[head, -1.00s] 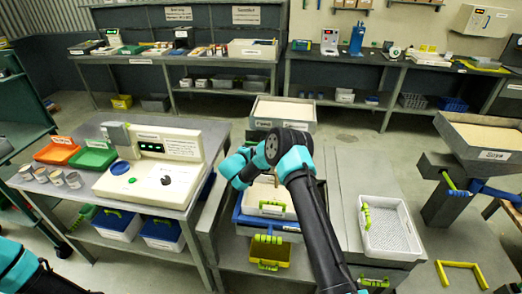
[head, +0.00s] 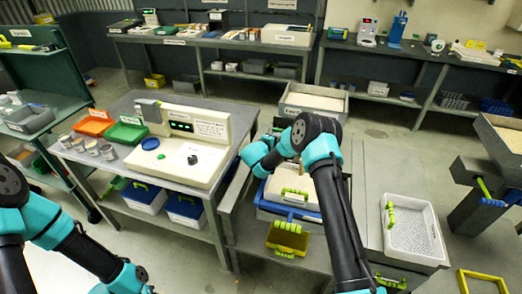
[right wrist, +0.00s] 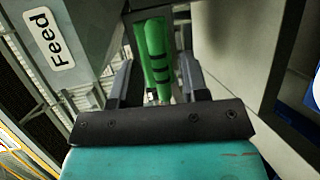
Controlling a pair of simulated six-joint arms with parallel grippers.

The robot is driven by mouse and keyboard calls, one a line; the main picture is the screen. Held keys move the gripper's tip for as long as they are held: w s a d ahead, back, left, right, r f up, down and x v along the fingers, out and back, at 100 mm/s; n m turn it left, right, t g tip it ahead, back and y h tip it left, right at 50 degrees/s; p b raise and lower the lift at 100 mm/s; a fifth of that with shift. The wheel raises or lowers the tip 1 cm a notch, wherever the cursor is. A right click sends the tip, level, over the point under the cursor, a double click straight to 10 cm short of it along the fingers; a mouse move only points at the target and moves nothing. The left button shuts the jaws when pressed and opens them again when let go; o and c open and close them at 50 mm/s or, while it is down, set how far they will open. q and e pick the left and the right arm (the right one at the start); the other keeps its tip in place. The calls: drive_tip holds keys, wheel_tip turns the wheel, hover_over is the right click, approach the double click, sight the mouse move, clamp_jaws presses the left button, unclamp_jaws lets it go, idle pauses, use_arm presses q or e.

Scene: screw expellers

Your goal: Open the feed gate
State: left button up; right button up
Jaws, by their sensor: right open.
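In the right wrist view a green handle (right wrist: 156,52) with dark bands points down between the two fingers of my right gripper (right wrist: 157,78). The gripper is open, with a finger on either side of the handle; I cannot tell if either touches it. A grey box with a "Feed" label (right wrist: 49,38) is just left of the handle. The gate itself I cannot make out. In the head view my right arm reaches over the machine in front of a grey hopper (head: 313,103), and its fingers are hidden. My left arm is at the lower left, its gripper out of frame.
A bench with a control console (head: 180,150) and green and orange trays stands left of the right arm. A white perforated basket (head: 412,232) is at right. A yellow bin (head: 288,238) with a green handle is below the arm. Open floor lies behind.

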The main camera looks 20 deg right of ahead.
drive_tip(key=v, duration=1.5)
drive_tip(key=s+a+f+g+y, duration=0.1)
drive_tip(key=s+g, duration=0.1)
drive_tip(key=s, duration=0.1)
drive_tip(key=s+a+f+g+y, duration=0.1)
drive_tip(key=s+g+y, duration=0.1)
drive_tip(key=s, duration=0.2)
drive_tip(key=s+a+f+m+g+y, duration=0.1)
drive_tip(key=s+g+y, duration=0.1)
drive_tip(key=s, duration=0.2)
drive_tip(key=shift+s+a+f, duration=0.2)
drive_tip(key=shift+s+a, duration=0.05)
drive_tip(key=shift+a, duration=0.05)
drive_tip(key=s+f+m+y, duration=0.3)
drive_tip(key=s+f+y, duration=0.3)
drive_tip(key=s, duration=0.7)
drive_tip(key=s+f+m+g+y, duration=0.1)
drive_tip(key=s+f+m+y, duration=0.3)
drive_tip(key=s, duration=0.9)
wheel_tip(320, 180, down, 4)
drive_tip(key=y, duration=0.2)
drive_tip(key=shift+a+m+y, duration=0.15)
drive_tip(key=shift+m+y, duration=0.15)
